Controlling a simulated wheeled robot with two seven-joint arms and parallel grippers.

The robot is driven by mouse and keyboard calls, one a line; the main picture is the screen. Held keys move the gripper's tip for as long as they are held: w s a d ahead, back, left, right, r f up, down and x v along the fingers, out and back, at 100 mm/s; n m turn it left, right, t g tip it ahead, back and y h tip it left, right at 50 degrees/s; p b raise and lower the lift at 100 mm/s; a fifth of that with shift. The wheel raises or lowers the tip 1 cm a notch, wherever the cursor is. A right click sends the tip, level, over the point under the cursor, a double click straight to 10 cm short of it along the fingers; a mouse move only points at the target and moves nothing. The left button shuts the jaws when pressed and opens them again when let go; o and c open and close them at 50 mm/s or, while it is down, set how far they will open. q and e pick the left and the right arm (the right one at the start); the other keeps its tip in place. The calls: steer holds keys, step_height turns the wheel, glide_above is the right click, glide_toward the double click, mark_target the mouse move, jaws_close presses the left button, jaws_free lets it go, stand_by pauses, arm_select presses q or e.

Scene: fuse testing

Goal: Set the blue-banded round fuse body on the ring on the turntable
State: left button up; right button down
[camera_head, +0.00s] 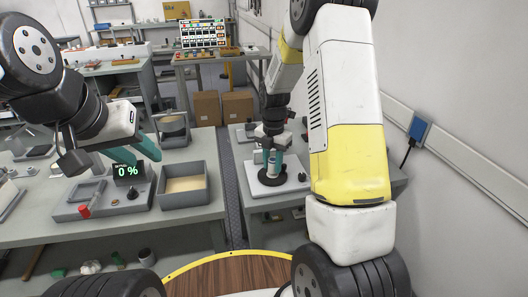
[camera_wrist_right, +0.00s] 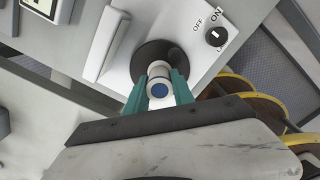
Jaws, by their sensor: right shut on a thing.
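In the head view my right gripper (camera_head: 273,163) points down over the black round turntable (camera_head: 271,181) on the right bench. The turntable also shows as a dark disc in the right wrist view (camera_wrist_right: 148,55), behind the fuse body. I cannot tell whether they touch, and the ring cannot be made out. My left gripper (camera_head: 146,159) is open and empty above the left bench.
A device with a "0 %" display (camera_head: 128,172) and red handle stands below my left gripper. Beside it is a grey bin (camera_head: 184,198) with a tan bottom. An ON/OFF knob (camera_wrist_right: 216,36) is beside the turntable. A gap separates the two benches.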

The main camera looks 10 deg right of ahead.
mark_target(273, 160)
steer(key=shift+f, duration=0.75)
steer(key=c, duration=1)
jaws_free()
steer(key=shift+r, duration=0.15)
step_height(273, 160, up, 8)
steer(key=shift+s+f, duration=0.1)
steer(key=s+r+m+t, duration=0.2)
steer(key=s+r+m, duration=0.55)
steer(key=r, duration=0.25)
steer(key=s+a+r+m+t+y, duration=0.1)
steer(key=s+r+m, duration=0.3)
steer(key=s+m, duration=0.4)
steer(key=s+a+r+m+t+y, duration=0.1)
steer(key=s+r+m+t, duration=0.2)
steer(key=s+m, duration=0.5)
steer(key=r+m, duration=0.1)
steer(key=m, duration=0.2)
steer(key=shift+s, duration=0.25)
